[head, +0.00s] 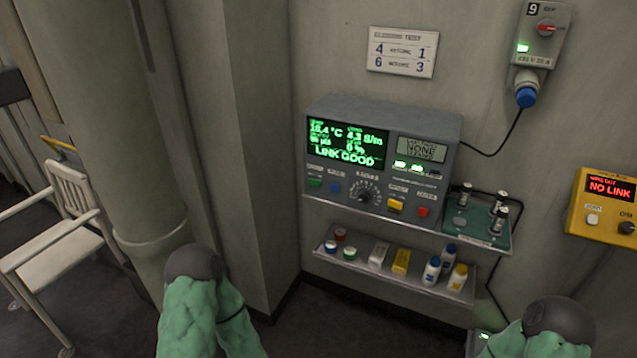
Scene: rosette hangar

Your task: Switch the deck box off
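The grey deck box (455,128) stands on a wall shelf in the middle of the head view. Its green display (346,146) is lit and reads "LINK GOOD", and a smaller grey display (421,149) reads "NONE". Green lamps (408,167) glow below that. Along its lower front are a green button (315,183), a blue button (335,188), a dial (364,193), a yellow switch (396,205) and a red button (423,212). Their labels are too small to read. Parts of my green-sleeved arms show at the bottom, apart from the box; neither gripper shows.
A grey wall box (545,28) with a red switch hangs upper right, cabled towards the deck box. A yellow box (604,184) at right reads "NO LINK". A lower shelf (345,263) holds small bottles and cartons. A column (105,110) and white chair (70,190) stand left.

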